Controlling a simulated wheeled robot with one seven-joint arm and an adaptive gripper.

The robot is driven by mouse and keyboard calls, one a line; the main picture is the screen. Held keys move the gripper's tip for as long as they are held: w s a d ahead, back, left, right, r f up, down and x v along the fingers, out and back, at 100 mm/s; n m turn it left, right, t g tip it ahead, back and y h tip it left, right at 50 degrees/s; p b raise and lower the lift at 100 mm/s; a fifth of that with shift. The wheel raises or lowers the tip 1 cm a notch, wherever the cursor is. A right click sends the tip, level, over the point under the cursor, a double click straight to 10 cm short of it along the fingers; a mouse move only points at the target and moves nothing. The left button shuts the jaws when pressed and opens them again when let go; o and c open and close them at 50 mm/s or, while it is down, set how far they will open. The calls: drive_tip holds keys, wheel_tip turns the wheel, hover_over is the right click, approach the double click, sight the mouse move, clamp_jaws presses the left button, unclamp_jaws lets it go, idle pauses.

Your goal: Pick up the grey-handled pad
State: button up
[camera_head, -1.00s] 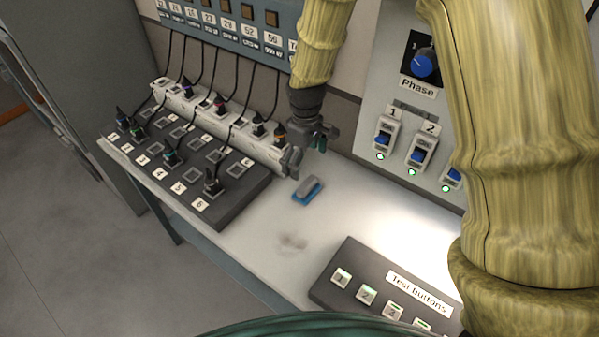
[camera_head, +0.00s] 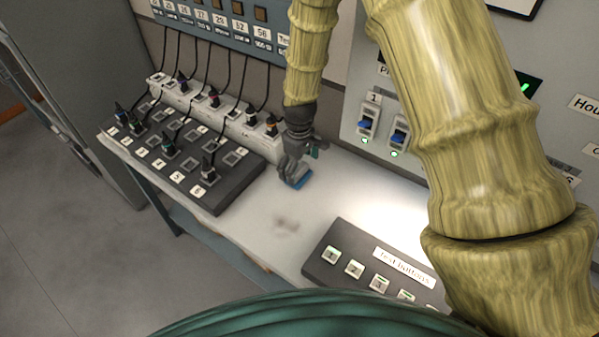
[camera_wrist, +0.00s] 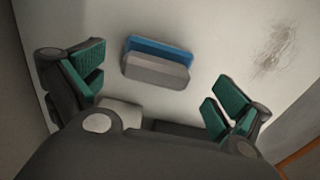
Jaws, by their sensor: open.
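The pad lies on the pale tabletop (camera_head: 240,215), with a grey handle on a blue base. In the head view the pad (camera_head: 300,181) is partly covered by my gripper (camera_head: 292,172), which hangs just above and beside it. In the wrist view the whole pad (camera_wrist: 157,64) shows, lying between the lines of the two fingers but beyond the fingertips. My gripper (camera_wrist: 157,88) is open and empty, its green-padded fingers wide apart. I see no contact with the pad.
A dark socket panel (camera_head: 225,185) with plugs stands left of the pad. A dark test-button box (camera_head: 365,270) sits at the front right. A wall panel with switches (camera_head: 385,130) rises behind. A dark smudge (camera_head: 285,223) marks the clear tabletop in front.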

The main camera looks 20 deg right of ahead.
sight(299, 169)
drive_tip(key=shift+f, duration=0.4)
drive_tip(key=shift+w+f+p, duration=0.2)
drive_tip(key=shift+w+f, duration=0.05)
drive_tip(key=shift+f, duration=0.35)
drive_tip(key=shift+w+f+p, duration=0.2)
drive_tip(key=shift+f, duration=0.4)
drive_tip(key=shift+s+r, duration=0.1)
drive_tip(key=shift+s, duration=0.2)
drive_tip(key=shift+w, duration=0.15)
drive_tip(key=c, duration=1.3)
drive_tip(key=shift+r, duration=0.1)
wheel_tip(299, 169, up, 2)
drive_tip(key=shift+b, duration=0.8)
drive_tip(key=s+r+b, duration=0.1)
drive_tip(key=s, duration=0.4)
drive_tip(key=s+b, duration=0.2)
drive_tip(key=s, duration=0.3)
drive_tip(key=s+r+b, duration=0.1)
drive_tip(key=s+b, duration=0.1)
drive_tip(key=s, duration=0.4)
drive_tip(key=shift+d+r, duration=0.35)
drive_tip(key=shift+d, duration=0.05)
